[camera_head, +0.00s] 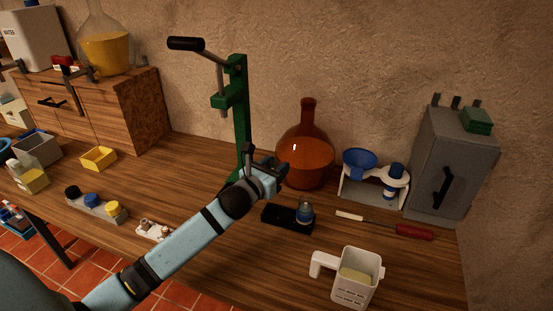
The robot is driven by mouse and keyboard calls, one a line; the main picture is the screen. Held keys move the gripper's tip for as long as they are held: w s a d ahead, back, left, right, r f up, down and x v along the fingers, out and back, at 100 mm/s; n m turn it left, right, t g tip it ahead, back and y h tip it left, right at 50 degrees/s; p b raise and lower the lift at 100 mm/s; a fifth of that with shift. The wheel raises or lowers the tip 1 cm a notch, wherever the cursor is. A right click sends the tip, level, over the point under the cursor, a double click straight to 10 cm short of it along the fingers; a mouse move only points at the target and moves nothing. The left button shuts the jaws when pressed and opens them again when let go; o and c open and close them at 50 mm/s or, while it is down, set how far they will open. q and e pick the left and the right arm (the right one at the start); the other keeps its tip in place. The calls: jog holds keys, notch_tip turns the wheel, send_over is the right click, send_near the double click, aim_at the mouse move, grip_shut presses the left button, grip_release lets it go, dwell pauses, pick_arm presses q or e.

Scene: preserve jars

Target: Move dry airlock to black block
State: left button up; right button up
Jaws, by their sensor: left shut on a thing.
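The black block (275,217) lies on the wooden table, right of centre. A small clear piece with blue in it (305,213) stands at its right end; I cannot tell for sure whether it is an airlock. My left gripper (270,172) is above and behind the block, beside the green press. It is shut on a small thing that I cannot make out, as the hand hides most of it. A small white holder (152,231) with pale pieces on it is at the front edge, partly beside my left arm. My right gripper is not in view.
A green lever press (241,120) and an amber flask (306,150) stand behind my gripper. A blue funnel stand (372,180), a grey cabinet (453,165), a red-handled tool (385,225) and a white jug (355,280) are to the right. Bare tabletop lies left of the press.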

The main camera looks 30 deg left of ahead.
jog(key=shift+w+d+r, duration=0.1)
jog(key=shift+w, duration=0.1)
pick_arm(q)
jog(key=shift+r+p, duration=0.15)
jog(key=shift+p, duration=0.25)
notch_tip(320, 180, down, 4)
jog(key=b, duration=0.3)
jog(key=shift+f+b, duration=0.3)
jog(key=shift+f, duration=0.75)
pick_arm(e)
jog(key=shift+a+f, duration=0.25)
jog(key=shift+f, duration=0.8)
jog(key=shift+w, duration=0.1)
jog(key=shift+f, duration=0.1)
pick_arm(q)
jog(key=shift+f, duration=0.1)
jog(key=shift+f, duration=0.2)
